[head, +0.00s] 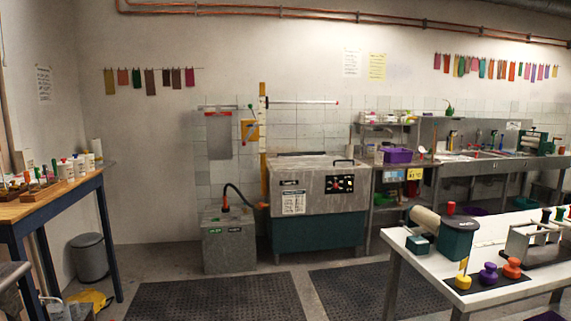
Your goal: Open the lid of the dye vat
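The dye vat (318,203) stands against the tiled back wall near the middle of the head view. It is a steel box with a dark green lower part, a white label and a black control panel (340,184) with red and white knobs. Its grey lid (300,160) appears to lie flat and closed on top. A dark handle (343,161) shows near the lid's right front edge. Neither of my grippers can be made out in the head view.
A grey box (229,242) with a black hose stands left of the vat. Dark floor mats (215,299) lie in front. A wooden-topped bench (50,196) is at left, a white table (490,250) at right. The floor between them is open.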

